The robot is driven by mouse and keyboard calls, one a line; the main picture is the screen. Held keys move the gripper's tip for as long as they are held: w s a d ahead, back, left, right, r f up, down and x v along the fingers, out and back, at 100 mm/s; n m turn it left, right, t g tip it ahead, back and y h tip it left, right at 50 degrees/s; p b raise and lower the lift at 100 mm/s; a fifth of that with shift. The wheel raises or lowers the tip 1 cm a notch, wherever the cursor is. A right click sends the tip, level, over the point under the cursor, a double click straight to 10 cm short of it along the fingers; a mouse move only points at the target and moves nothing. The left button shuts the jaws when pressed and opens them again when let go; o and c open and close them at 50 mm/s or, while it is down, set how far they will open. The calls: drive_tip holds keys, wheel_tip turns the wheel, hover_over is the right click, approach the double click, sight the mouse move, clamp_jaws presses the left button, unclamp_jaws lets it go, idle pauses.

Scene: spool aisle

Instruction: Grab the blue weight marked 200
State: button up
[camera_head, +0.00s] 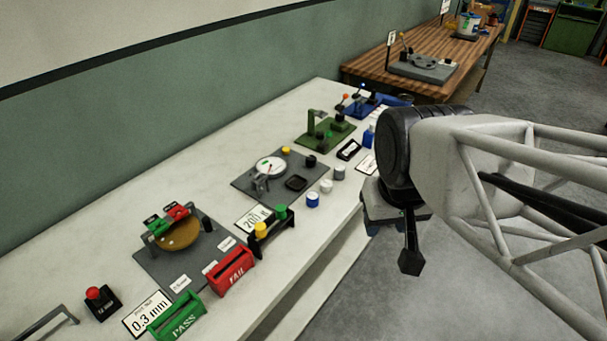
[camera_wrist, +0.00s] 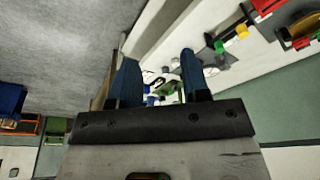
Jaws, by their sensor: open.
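A small blue weight with a pale top (camera_head: 313,200) stands on the white bench near its front edge, in the head view. Its marking is too small to read. A white weight (camera_head: 326,186) and a grey one (camera_head: 339,173) stand in a row behind it. My gripper (camera_head: 410,258) hangs out over the floor beyond the bench's front edge, to the right of the weights and apart from them. In the wrist view its two blue fingers (camera_wrist: 158,72) are spread with nothing held between them; the bench shows beyond, its small items hard to tell apart.
A card reading 200 (camera_head: 255,218) lies left of the weights. A grey plate with a round white dish (camera_head: 270,167) lies behind them. A black rack with yellow and green pieces (camera_head: 271,237), red FAIL bin (camera_head: 231,271) and green PASS bin (camera_head: 178,317) stand nearer. Grey floor is clear.

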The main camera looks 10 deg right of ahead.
drive_tip(key=o, duration=0.6)
drive_tip(key=shift+c, duration=0.2)
drive_tip(key=w+a+f+m+g, duration=0.1)
drive_tip(key=w+f+m, duration=0.5)
drive_tip(key=w, duration=0.6)
drive_tip(key=w+a+f+m, duration=0.2)
drive_tip(key=w+f+m, duration=0.4)
drive_tip(key=w, duration=0.6)
drive_tip(key=w+a+f+m+g, duration=0.1)
drive_tip(key=w+f+m, duration=0.4)
drive_tip(key=w, duration=0.6)
drive_tip(key=shift+w+a+f+m+g, duration=0.2)
drive_tip(key=shift+a+f, duration=0.15)
drive_tip(key=shift+f, duration=0.25)
drive_tip(key=shift+w+a+f+m+g, duration=0.1)
drive_tip(key=shift+w+a+f+m, duration=0.1)
drive_tip(key=shift+a+f, duration=0.25)
drive_tip(key=shift+w+f, duration=0.25)
drive_tip(key=shift+f, duration=0.2)
